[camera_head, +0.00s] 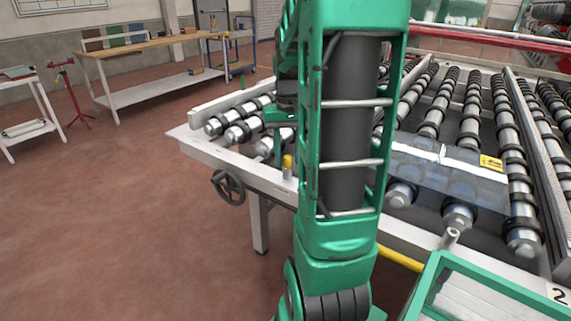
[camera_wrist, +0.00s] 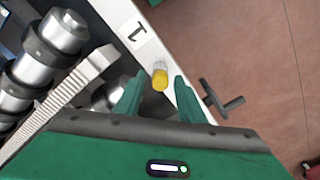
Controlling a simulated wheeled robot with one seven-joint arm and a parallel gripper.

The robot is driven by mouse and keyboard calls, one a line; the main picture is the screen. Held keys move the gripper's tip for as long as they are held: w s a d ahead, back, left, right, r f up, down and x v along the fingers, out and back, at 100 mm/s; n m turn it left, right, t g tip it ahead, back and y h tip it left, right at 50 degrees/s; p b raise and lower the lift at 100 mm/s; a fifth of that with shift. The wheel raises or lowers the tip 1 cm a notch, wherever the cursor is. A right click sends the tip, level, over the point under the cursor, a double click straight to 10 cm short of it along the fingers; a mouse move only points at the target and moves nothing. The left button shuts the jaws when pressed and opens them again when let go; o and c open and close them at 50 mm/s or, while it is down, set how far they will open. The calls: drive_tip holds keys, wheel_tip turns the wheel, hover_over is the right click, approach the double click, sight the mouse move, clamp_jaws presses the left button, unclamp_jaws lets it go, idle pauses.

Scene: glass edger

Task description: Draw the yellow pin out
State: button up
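The yellow pin (camera_head: 288,161) stands upright in a short grey metal socket at the front edge of the white roller table, just left of my arm. In the wrist view the yellow pin (camera_wrist: 160,79) lies between and slightly beyond the tips of my gripper (camera_wrist: 158,88). The two green fingers are spread, with a visible gap on each side of the pin. I cannot tell how far above the pin the fingertips are. My arm hides part of the table and most of the gripper in the head view.
A black handwheel (camera_head: 228,186) hangs on the table's side, and also shows close to the right finger in the wrist view (camera_wrist: 220,99). Rollers (camera_wrist: 48,45) and a toothed white rail (camera_wrist: 66,82) lie to the left there. A glass sheet (camera_head: 447,172) lies right of my arm.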

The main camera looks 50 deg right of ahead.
sight(288, 157)
clamp_jaws()
drive_tip(key=shift+r, duration=0.65)
idle(0.6)
drive_tip(key=shift+r, duration=2.65)
drive_tip(key=shift+r, duration=2)
